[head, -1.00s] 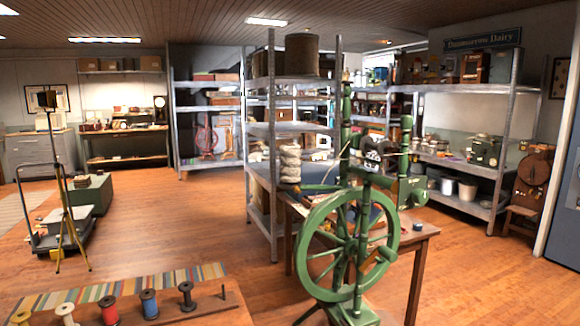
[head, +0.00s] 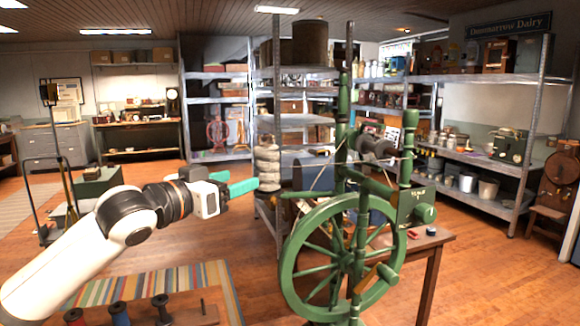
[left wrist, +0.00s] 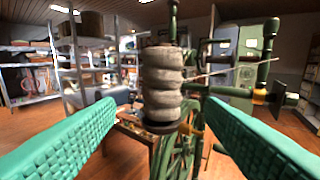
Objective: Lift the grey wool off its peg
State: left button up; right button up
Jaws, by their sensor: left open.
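The grey wool (head: 268,168) is a thick, coiled, pale grey-beige stack standing upright left of the green spinning wheel (head: 340,262). In the left wrist view the wool (left wrist: 161,84) sits upright at centre on a dark round base; its peg is hidden inside it. My left gripper (head: 243,187) reaches in from the left with its green fingertips close to the wool's left side. In the left wrist view its two green textured fingers (left wrist: 160,135) are spread wide, with the wool beyond and between them. My right gripper is not in view.
The wheel's green posts and frame stand just right of the wool. A wooden table (head: 425,252) is behind the wheel, and metal shelving (head: 290,72) stands behind the wool. Thread spools (head: 118,313) are at the lower left. The wooden floor at left centre is mostly open.

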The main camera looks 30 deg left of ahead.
aim_at(258, 167)
pick_arm(q)
jog(key=w+r+p, duration=0.1)
jog(key=w+p, duration=0.1)
jog(key=p, duration=0.1)
jog(key=shift+d+r, duration=0.1)
jog(key=shift+r, duration=0.25)
jog(key=shift+w+d+f+p, duration=0.15)
jog(key=shift+w+p, duration=0.7)
jog(key=shift+w, duration=0.35)
jog(key=shift+w+d+f+p, duration=0.1)
jog(key=shift+w+f+p, duration=0.1)
jog(key=shift+w+p, duration=0.4)
jog(key=shift+w, duration=0.25)
jog(key=shift+w+r, duration=0.1)
jog(key=shift+w, duration=0.15)
jog(key=w+p, duration=0.1)
jog(key=w, duration=0.1)
jog(key=w+d+p, duration=0.1)
jog(key=w+p, duration=0.1)
jog(key=shift+w, duration=0.35)
jog(key=shift+c, duration=1.1)
jog(key=c, duration=0.8)
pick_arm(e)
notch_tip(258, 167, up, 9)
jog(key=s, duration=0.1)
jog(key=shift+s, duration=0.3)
